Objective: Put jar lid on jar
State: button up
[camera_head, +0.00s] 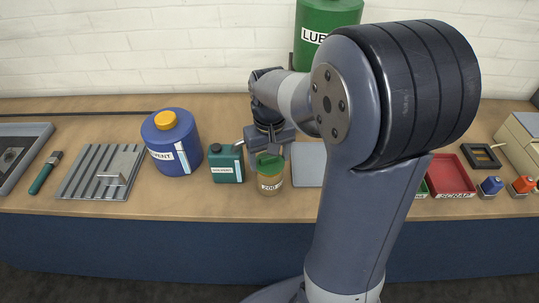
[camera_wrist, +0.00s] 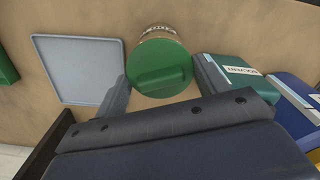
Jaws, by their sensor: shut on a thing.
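The jar (camera_head: 270,184) is a small tan jar with a pale label, standing on the bench near its front edge. The green jar lid (camera_head: 270,161) is at the jar's mouth; I cannot tell whether it rests on the rim or hangs just above it. My gripper (camera_head: 268,153) points down over the jar and is shut on the lid. In the wrist view the round lid (camera_wrist: 160,68) lies between the two fingers (camera_wrist: 160,82) and hides most of the jar, whose label (camera_wrist: 156,30) shows past its far edge.
A teal canister (camera_head: 226,164) stands close left of the jar, with a blue drum (camera_head: 174,148) beyond it. A grey tray (camera_head: 307,165) lies close to the right. A ribbed grey rack (camera_head: 84,177) is far left. A red bin (camera_head: 450,175) stands right of my arm.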

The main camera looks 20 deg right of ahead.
jog(key=shift+f+b, duration=0.45)
jog(key=shift+f, duration=0.25)
dwell(0.4)
jog(key=o, duration=1)
notch_tip(320, 180, up, 11)
jog(key=shift+f, duration=0.1)
dwell(0.4)
jog(key=shift+f, duration=5.05)
